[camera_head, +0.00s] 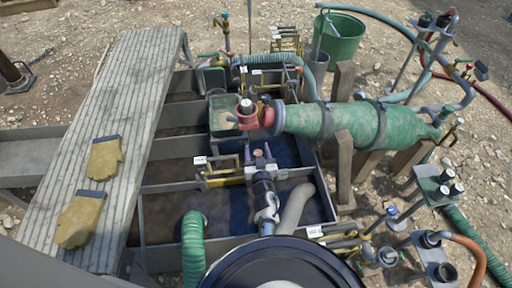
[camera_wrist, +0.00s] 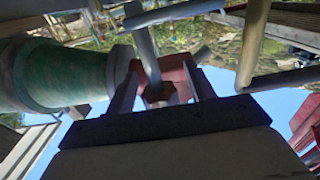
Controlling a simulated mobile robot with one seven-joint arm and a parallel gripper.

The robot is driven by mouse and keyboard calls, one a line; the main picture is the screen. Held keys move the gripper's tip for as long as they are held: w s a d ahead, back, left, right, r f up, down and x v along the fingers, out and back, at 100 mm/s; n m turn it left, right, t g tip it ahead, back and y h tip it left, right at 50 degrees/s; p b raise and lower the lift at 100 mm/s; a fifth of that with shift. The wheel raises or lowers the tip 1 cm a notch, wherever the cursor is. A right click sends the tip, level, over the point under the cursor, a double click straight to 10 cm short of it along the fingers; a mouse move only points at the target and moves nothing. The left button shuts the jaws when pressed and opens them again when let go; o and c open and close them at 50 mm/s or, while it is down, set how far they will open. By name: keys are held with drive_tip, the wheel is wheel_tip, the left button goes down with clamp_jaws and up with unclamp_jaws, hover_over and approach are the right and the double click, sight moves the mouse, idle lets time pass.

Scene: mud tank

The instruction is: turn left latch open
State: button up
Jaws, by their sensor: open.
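No part is clearly marked as the left latch, and I cannot tell which one it is. A red fitting (camera_head: 247,120) with a dark-rimmed gauge sits at the left end of the green tank (camera_head: 325,122). My gripper (camera_head: 260,153) is below that fitting in the head view, pointing up the picture, its fingers apart. In the wrist view my gripper (camera_wrist: 163,88) has a red part (camera_wrist: 174,78) with a hexagonal end between its fingers. A grey bar (camera_wrist: 143,45) rises from it. Whether the fingers touch it is unclear.
Yellow pipework (camera_head: 222,178) with a white tag is just left of my gripper. A metal-walled pit (camera_head: 165,188) lies beneath. A ribbed walkway (camera_head: 105,130) with two yellow gloves (camera_head: 104,158) is at left. A green bucket (camera_head: 341,38) stands at the back.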

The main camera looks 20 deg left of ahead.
drive_tip(key=c, duration=1)
